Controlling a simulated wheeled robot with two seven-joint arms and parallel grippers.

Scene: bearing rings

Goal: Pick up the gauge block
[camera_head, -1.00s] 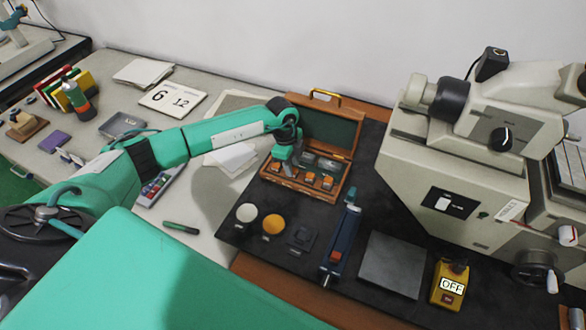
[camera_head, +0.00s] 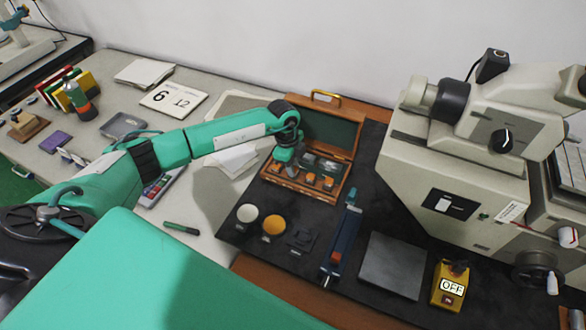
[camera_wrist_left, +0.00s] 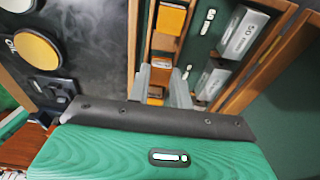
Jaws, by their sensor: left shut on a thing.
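The open wooden case (camera_head: 333,197) holds several gauge blocks, with orange-topped ones along its front row and grey ones behind. My left gripper (camera_head: 284,168) reaches down into the left end of this case. In the left wrist view, its two grey fingers (camera_wrist_left: 161,78) are shut on a gauge block (camera_wrist_left: 155,91) with an orange face, mostly hidden between them. Another orange block (camera_wrist_left: 171,18) and a grey block marked 50 (camera_wrist_left: 242,34) lie in slots beside the fingers. Whether the held block is clear of its slot cannot be told. My right gripper is out of view.
The case stands on a dark mat (camera_head: 237,229). In front are a white disc (camera_head: 247,213), an orange disc (camera_head: 273,225), a blue tool (camera_head: 342,245) and a grey plate (camera_head: 392,264). The large machine (camera_head: 450,190) stands to the right. The raised lid (camera_head: 328,128) is behind.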

